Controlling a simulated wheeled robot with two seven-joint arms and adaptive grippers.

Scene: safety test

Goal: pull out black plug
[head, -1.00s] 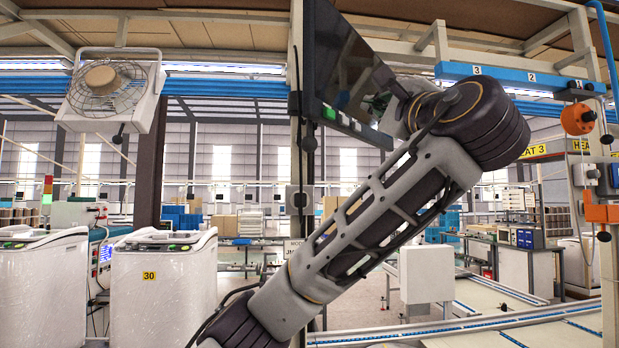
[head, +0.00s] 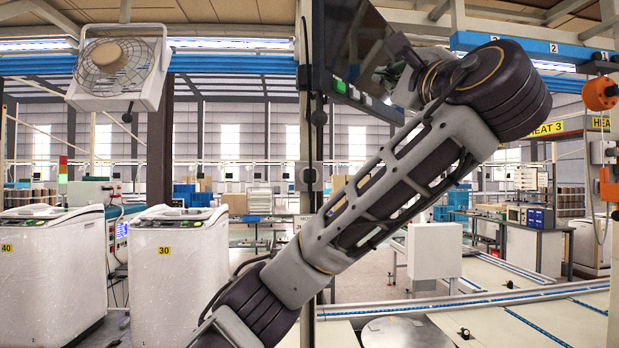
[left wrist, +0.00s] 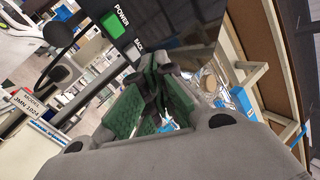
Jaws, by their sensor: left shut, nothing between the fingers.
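My left gripper (head: 385,76) is raised beside a dark monitor-like panel (head: 345,28) at the upper middle of the head view. In the left wrist view its green-padded fingers (left wrist: 163,75) are shut and empty, with their tips close below the panel edge. I cannot tell whether they touch it. The panel carries a green button (left wrist: 112,24) marked POWER, and a second, partly hidden label beside it. I cannot make out a black plug for certain; the fingers and panel hide part of that area. My right gripper is not in view.
A dark post (head: 311,200) runs beside the panel. A fan (head: 114,68) hangs at upper left, above white machines numbered 30 (head: 178,265) and 40 (head: 52,275). An orange device (head: 600,94) hangs at the right. A conveyor table (head: 500,310) lies lower right.

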